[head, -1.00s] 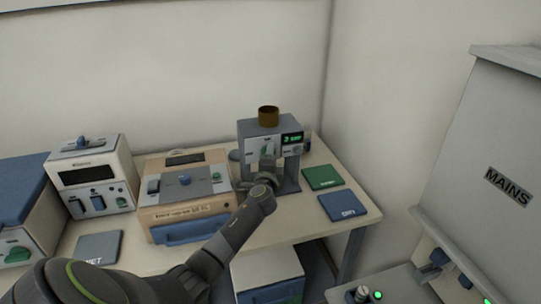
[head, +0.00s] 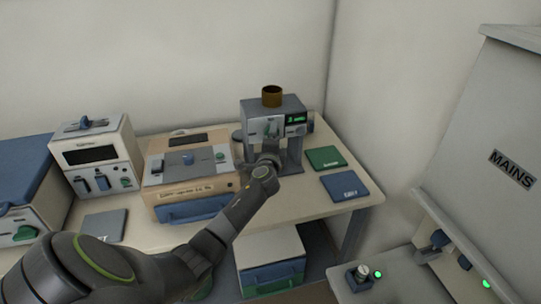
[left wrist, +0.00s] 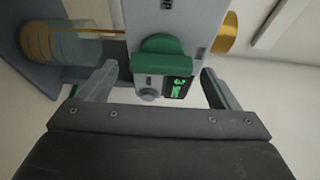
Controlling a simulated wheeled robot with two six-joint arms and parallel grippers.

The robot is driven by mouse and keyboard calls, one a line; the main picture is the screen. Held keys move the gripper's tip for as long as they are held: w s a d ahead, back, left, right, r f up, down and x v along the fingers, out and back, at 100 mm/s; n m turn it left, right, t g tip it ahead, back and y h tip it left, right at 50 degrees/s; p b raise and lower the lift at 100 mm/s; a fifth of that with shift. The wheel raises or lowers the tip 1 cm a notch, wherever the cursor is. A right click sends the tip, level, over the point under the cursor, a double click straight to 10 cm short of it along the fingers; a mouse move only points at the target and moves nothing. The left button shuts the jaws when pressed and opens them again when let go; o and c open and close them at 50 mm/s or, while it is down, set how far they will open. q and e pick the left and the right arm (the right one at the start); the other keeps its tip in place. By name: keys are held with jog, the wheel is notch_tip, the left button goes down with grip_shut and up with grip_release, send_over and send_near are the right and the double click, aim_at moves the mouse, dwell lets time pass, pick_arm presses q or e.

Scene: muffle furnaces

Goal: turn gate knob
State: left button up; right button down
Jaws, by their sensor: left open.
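The grey dispenser-like device (head: 290,150) stands upright on the bench, with an amber cup (head: 271,96) on top and a small lit display (head: 296,119). In the left wrist view its front carries a green knob (left wrist: 162,55) with a wide bar grip, beside a display with green characters (left wrist: 178,87) and a small grey round button (left wrist: 149,94). My left gripper (head: 265,157) is at the device's front. In the left wrist view its two fingers (left wrist: 158,72) are apart, one on each side of the knob; I cannot tell whether they touch it. My right gripper is not seen.
Green (head: 325,157) and blue (head: 344,186) mats lie to the right of the device. A grey MAINS cabinet (head: 490,140) stands at the right.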

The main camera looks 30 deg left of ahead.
pick_arm(q)
jog(key=b+v, duration=0.1)
jog(key=v, duration=1.6)
